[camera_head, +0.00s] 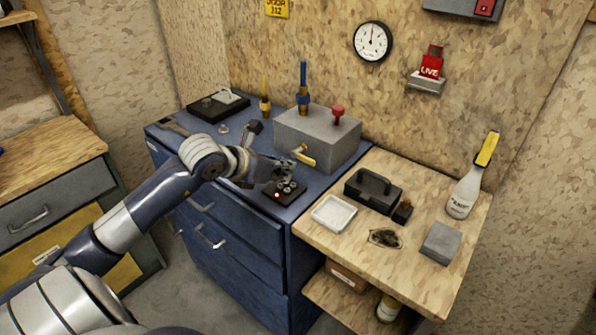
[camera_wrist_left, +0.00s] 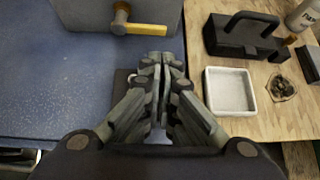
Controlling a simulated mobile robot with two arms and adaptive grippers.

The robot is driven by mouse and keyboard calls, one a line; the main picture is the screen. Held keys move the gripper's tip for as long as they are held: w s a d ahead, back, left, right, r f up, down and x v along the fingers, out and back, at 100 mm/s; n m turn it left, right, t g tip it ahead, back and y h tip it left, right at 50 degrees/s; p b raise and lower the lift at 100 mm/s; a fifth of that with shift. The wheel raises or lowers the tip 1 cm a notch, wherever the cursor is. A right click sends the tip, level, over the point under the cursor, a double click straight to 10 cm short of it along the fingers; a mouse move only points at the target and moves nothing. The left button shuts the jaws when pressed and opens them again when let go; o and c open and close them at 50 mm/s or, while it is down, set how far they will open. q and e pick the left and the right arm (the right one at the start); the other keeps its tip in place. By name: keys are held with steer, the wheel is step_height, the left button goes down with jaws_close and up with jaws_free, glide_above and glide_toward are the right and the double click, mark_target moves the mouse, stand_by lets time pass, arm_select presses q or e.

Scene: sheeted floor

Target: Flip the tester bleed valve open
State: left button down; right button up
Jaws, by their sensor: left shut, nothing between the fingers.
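The grey tester box (camera_head: 340,150) stands on the blue cabinet top, with a red knob (camera_head: 338,113) on top. A yellow-handled valve lever (camera_head: 303,155) is on its front face. In the left wrist view the lever (camera_wrist_left: 147,29) lies roughly level, pointing right from its brass pivot, on the box (camera_wrist_left: 80,15). My left gripper (camera_head: 291,172) is shut and empty, just in front of and below the lever. In the left wrist view its fingertips (camera_wrist_left: 156,63) are together, short of the lever, with no contact visible. My right gripper is not in view.
A small black block (camera_head: 285,194) with round metal parts and a red light sits under my left gripper. A white tray (camera_head: 334,212), black case (camera_head: 373,190), grey block (camera_head: 441,243) and bottle (camera_head: 464,195) stand on the wooden bench. A black tray (camera_head: 217,106) lies behind my arm.

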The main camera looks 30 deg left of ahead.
arm_select(q)
steer(key=shift+s+a+y, duration=0.1)
steer(key=shift+a+y, duration=0.3)
steer(key=shift+a, duration=0.5)
steer(key=shift+w+f, duration=0.3)
steer(key=shift+w, duration=0.2)
steer(key=p+x, duration=0.2)
steer(key=x, duration=0.7)
steer(key=shift+s+d+f, duration=0.1)
steer(key=shift+n+h, duration=0.3)
